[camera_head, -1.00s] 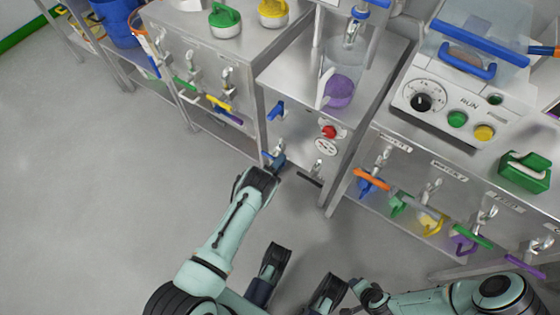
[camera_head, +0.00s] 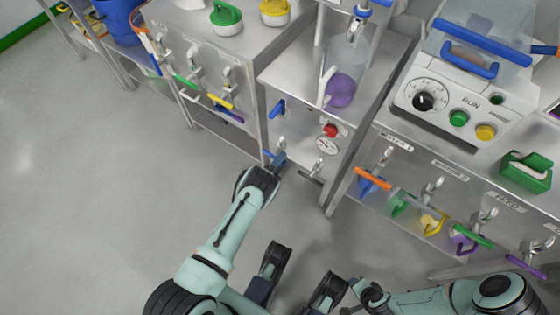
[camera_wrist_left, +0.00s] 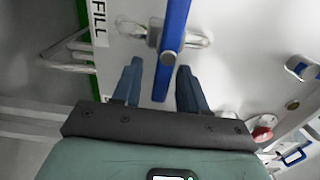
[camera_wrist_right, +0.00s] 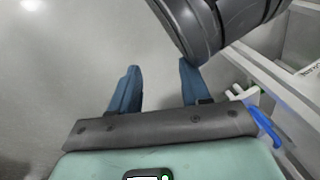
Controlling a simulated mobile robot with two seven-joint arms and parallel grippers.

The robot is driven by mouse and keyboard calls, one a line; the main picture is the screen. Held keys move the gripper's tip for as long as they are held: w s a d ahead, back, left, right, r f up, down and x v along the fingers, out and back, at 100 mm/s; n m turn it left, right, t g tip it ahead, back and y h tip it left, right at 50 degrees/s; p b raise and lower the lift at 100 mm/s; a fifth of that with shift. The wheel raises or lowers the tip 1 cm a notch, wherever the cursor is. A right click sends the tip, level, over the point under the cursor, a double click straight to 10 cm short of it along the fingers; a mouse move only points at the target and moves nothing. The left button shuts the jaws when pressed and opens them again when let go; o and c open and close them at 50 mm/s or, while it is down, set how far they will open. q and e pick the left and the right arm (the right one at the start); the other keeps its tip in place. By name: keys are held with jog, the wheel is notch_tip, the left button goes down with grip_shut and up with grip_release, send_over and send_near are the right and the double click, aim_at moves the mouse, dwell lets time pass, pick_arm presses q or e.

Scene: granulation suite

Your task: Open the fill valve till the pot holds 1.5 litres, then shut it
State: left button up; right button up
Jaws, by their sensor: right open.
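The fill valve's blue lever (camera_wrist_left: 172,45) crosses the left wrist view beside the FILL label (camera_wrist_left: 98,22). My left gripper (camera_wrist_left: 158,72) has its two fingers apart, one on each side of the lever, with gaps visible. In the head view my left gripper (camera_head: 274,166) is low on the front of the steel stand, where it partly hides the lever. The clear pot (camera_head: 347,58) stands on the stand under a spout, with a purple shape (camera_head: 341,91) low at its front; its fill level is not readable. My right gripper (camera_wrist_right: 158,75) is open and empty above the floor.
The stand's front also carries another blue handle (camera_head: 277,108), a red knob (camera_head: 330,130) and a round gauge (camera_head: 327,145). A control box (camera_head: 462,105) stands on the right bench, above several coloured valve handles. The floor (camera_head: 90,190) at left is clear.

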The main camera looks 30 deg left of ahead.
jog(key=shift+r, duration=0.1)
pick_arm(q)
jog(key=s+a+p, duration=0.1)
jog(key=s+p, duration=0.2)
jog(key=s, duration=1)
jog(key=shift+s+p, duration=0.2)
jog(key=shift+p, duration=0.1)
pick_arm(e)
jog(key=shift+y, duration=0.3)
jog(key=shift+s+a+r, duration=0.25)
jog(key=shift+a+r, duration=0.15)
jog(key=shift+r, duration=0.35)
jog(key=shift+s+a+r, duration=0.25)
jog(key=shift+a+r, duration=0.15)
jog(key=shift+r, duration=0.4)
jog(key=shift+s+a+r, duration=0.25)
jog(key=shift+a+r, duration=0.15)
jog(key=shift+r, duration=0.35)
jog(key=shift+n, duration=0.3)
